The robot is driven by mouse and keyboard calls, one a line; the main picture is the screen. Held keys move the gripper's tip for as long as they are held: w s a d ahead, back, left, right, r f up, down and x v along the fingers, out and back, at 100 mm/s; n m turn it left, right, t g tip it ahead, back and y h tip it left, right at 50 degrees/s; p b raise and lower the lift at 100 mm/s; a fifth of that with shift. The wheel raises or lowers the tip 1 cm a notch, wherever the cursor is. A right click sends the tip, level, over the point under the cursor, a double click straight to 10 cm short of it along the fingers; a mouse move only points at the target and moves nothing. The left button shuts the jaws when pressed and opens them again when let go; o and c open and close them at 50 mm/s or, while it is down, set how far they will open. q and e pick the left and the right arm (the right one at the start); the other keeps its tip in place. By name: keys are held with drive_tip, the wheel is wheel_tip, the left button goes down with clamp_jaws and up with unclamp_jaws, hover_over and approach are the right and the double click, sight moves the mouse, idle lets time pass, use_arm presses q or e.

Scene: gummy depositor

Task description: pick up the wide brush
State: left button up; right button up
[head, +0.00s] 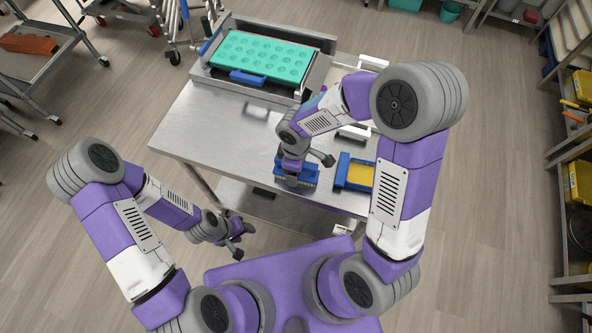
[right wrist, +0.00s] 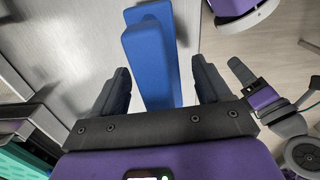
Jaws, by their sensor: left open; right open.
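The wide brush (head: 307,181) is blue and lies on the steel table below my right gripper (right wrist: 161,84). In the right wrist view the long blue brush (right wrist: 149,60) stretches between the two dark fingers, which are spread with a gap on each side. The right gripper hides part of the brush in the head view. My left gripper (head: 238,236) is open and empty, off the table's front edge and away from the brush.
A blue tray with a yellow inside (head: 341,176) is just right of the brush. A teal mould (head: 262,57) sits in a metal frame at the table's back. The table's left part (head: 205,125) is bare. Shelving (head: 568,215) stands at far right.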

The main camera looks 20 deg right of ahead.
clamp_jaws()
idle(0.4)
wheel_tip(320, 180, up, 10)
drive_tip(key=shift+r+p, duration=0.1)
drive_tip(key=shift+p, duration=0.9)
drive_tip(key=c, duration=0.7)
unclamp_jaws()
clamp_jaws()
